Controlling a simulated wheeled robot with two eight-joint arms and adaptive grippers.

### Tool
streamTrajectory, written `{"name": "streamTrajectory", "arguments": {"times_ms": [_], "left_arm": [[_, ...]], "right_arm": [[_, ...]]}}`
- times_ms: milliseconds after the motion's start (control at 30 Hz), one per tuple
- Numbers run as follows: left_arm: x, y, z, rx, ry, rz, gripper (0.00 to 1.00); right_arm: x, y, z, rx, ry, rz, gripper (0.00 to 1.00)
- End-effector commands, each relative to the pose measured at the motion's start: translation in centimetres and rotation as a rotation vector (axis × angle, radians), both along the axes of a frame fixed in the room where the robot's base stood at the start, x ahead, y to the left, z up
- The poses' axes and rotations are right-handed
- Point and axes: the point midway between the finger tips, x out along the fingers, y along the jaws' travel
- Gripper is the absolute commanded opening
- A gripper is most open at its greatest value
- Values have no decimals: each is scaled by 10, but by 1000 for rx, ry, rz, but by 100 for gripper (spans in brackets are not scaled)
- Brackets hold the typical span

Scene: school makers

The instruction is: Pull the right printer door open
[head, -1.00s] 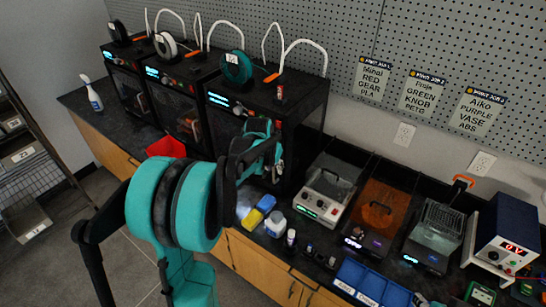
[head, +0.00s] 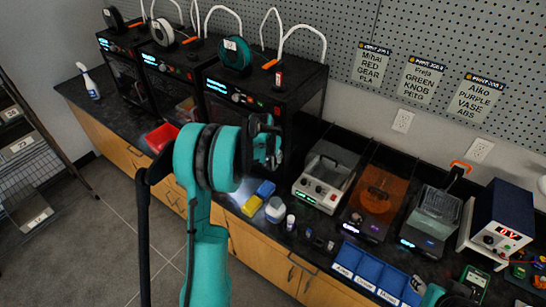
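The right printer (head: 292,100) is the black one with a teal spool (head: 235,53) on top and a lit strip along its upper front. Its front door is mostly hidden behind my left arm and gripper, so I cannot tell whether it is open or touched. My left gripper (head: 272,142) is in front of the printer's right front side, above the counter. Its fingers are seen edge-on and dark against the printer, so I cannot tell if they are open or shut.
Two more printers (head: 122,70) (head: 168,75) stand to the left. A red bin (head: 160,137), a yellow block (head: 252,206), a blue block (head: 265,189) and a white jar (head: 275,209) sit near the counter's front. Blue trays (head: 365,270) and machines line the right. The floor (head: 105,235) is clear.

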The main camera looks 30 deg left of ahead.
Motion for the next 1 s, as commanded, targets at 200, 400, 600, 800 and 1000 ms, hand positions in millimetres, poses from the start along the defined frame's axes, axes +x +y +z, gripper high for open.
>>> {"name": "streamTrajectory", "arguments": {"times_ms": [200,400,600,800,1000], "left_arm": [[0,0,0,0,0,0,1],[0,0,1,0,0,0,0],[-8,2,0,0,0,-17,0],[-39,10,0,-1,1,-95,0],[-90,28,-1,-2,-1,-243,0]], "right_arm": [[0,0,0,0,0,0,40],[0,0,0,0,0,0,40],[0,0,-1,0,0,0,40],[0,0,-5,0,0,0,40],[0,0,-11,0,0,0,40]]}}
